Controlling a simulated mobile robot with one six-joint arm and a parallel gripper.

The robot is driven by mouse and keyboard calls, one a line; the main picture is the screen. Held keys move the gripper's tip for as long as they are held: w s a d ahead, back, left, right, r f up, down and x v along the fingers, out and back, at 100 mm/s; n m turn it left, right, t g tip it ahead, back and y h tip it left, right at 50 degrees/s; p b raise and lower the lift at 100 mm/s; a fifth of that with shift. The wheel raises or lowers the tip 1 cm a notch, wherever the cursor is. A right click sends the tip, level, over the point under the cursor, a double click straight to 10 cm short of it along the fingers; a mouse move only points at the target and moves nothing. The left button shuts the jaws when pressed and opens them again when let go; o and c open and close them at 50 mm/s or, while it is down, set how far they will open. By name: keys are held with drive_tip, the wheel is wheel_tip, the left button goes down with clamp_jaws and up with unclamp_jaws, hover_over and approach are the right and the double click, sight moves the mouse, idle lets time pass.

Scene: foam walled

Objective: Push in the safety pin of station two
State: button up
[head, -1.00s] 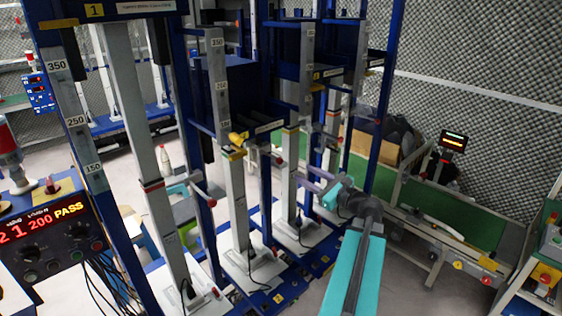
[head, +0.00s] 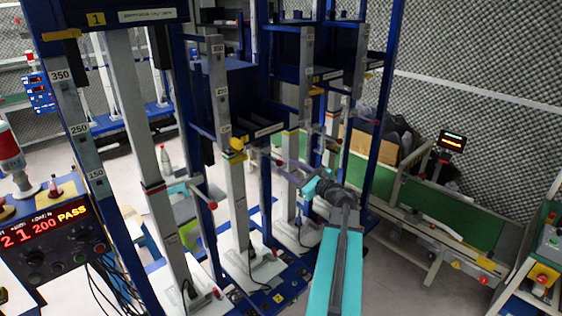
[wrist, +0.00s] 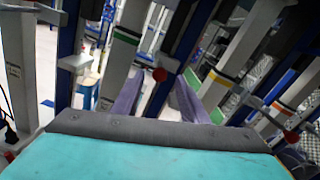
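My gripper (head: 284,170), with purple fingers, is beside this knob in the head view. In the wrist view the red knob (wrist: 160,74) shows between and beyond the two spread fingers (wrist: 158,88). The fingers are open and hold nothing. I cannot tell whether they touch the pin.
Station one's column (head: 150,170) stands left, with its own red-knobbed pin (head: 213,205). Blue uprights and more columns crowd around my gripper. A control box (head: 50,235) reads PASS at far left. A green conveyor (head: 440,210) stands right; the floor in front of it is clear.

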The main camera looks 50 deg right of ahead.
sight(281, 164)
drive_tip(key=shift+w+d+p, duration=0.2)
drive_tip(key=shift+w+p, duration=0.45)
drive_tip(key=shift+w, duration=2.1)
clamp_jaws()
